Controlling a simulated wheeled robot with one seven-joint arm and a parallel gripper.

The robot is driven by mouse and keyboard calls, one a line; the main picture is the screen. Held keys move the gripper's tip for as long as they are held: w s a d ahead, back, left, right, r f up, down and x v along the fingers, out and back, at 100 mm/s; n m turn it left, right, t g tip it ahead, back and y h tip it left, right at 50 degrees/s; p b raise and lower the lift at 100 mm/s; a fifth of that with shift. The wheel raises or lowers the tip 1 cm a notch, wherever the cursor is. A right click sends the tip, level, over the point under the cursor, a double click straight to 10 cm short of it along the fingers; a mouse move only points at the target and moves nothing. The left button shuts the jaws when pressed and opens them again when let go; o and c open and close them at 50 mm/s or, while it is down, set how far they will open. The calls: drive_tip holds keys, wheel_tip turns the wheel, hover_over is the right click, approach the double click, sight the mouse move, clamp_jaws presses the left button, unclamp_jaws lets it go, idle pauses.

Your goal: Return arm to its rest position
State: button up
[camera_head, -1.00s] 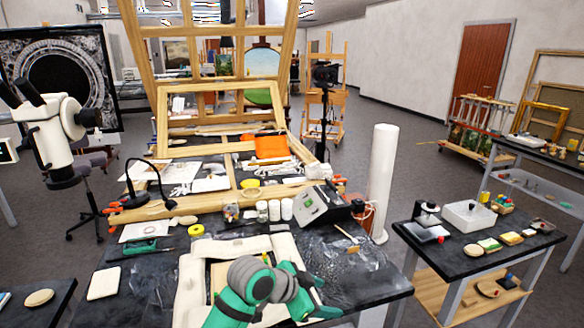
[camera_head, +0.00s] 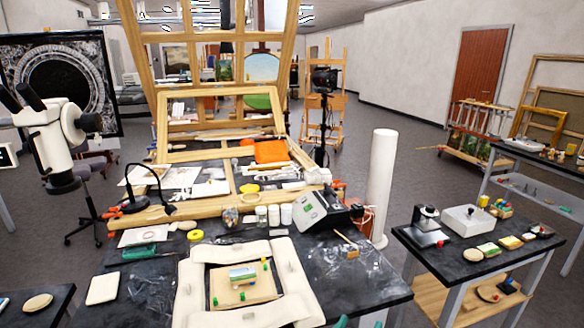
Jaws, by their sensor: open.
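Only a small green piece of what looks like my arm shows at the bottom edge, right of the middle. My gripper is not in view. The black worktable (camera_head: 345,275) in front of me carries a white padded frame (camera_head: 188,300). Inside the padded frame lies a wooden panel (camera_head: 240,294) with a small picture (camera_head: 242,274) and a few green and yellow bits on it. Nothing of mine covers the panel.
A green-and-white device (camera_head: 318,208) and small jars stand behind the padded frame. A microscope (camera_head: 48,135) stands at the left. A white column (camera_head: 382,185) rises at the table's back right corner. A side table (camera_head: 455,262) with tools stands at the right.

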drive_tip(key=s+a+f+n+t+y, duration=0.1)
drive_tip(key=s+a+f+n+y, duration=0.25)
drive_tip(key=s+f, duration=0.55)
drive_tip(key=s+a+f+n+y, duration=0.3)
drive_tip(key=s+a+f+y, duration=0.15)
drive_tip(key=s, duration=0.75)
drive_tip(key=s+a+r+m, duration=0.1)
drive_tip(key=s+a, duration=0.3)
drive_tip(key=s, duration=0.5)
drive_tip(key=s+a+r+m+y, duration=0.1)
drive_tip(key=s+a+m, duration=0.2)
drive_tip(key=s, duration=0.6)
drive_tip(key=shift+s+a+r+g, duration=0.25)
drive_tip(key=shift+s+a+g, duration=0.05)
drive_tip(key=shift+a, duration=0.35)
